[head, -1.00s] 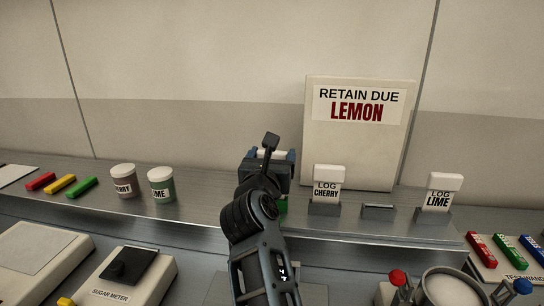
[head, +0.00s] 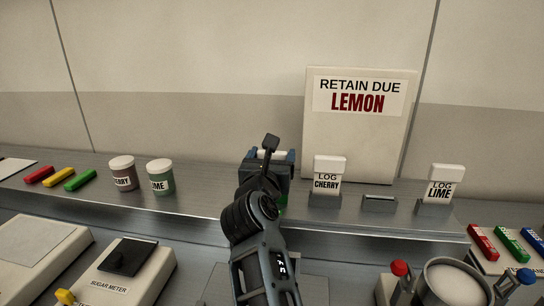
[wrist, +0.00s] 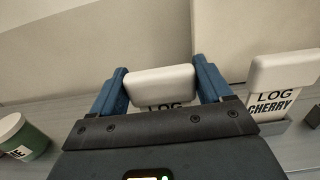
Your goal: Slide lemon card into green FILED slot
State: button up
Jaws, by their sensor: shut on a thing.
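My gripper (head: 268,160) is over the shelf, left of the LOG CHERRY card (head: 328,173). In the wrist view its blue fingers (wrist: 163,88) are shut on a white card (wrist: 161,82). The card's top and part of the word LOG show; its flavour word is hidden behind the gripper body. A small green patch (head: 284,200) shows just below the gripper, perhaps part of the green slot; the rest is hidden. I cannot tell whether the card's lower edge is in the slot.
An empty grey holder (head: 380,204) stands between the CHERRY card and the LOG LIME card (head: 443,184). A RETAIN DUE LEMON board (head: 359,130) stands behind. Two jars (head: 160,178) and several coloured bars (head: 61,178) are to the left.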

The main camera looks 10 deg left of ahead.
jog(key=shift+f, duration=0.3)
jog(key=o, duration=1)
jog(key=shift+r, duration=0.1)
jog(key=shift+c, duration=0.2)
jog(key=shift+s, duration=0.1)
jog(key=s, duration=0.7)
jog(key=shift+s+b, duration=0.3)
jog(key=shift+b, duration=0.1)
jog(key=shift+a, duration=0.1)
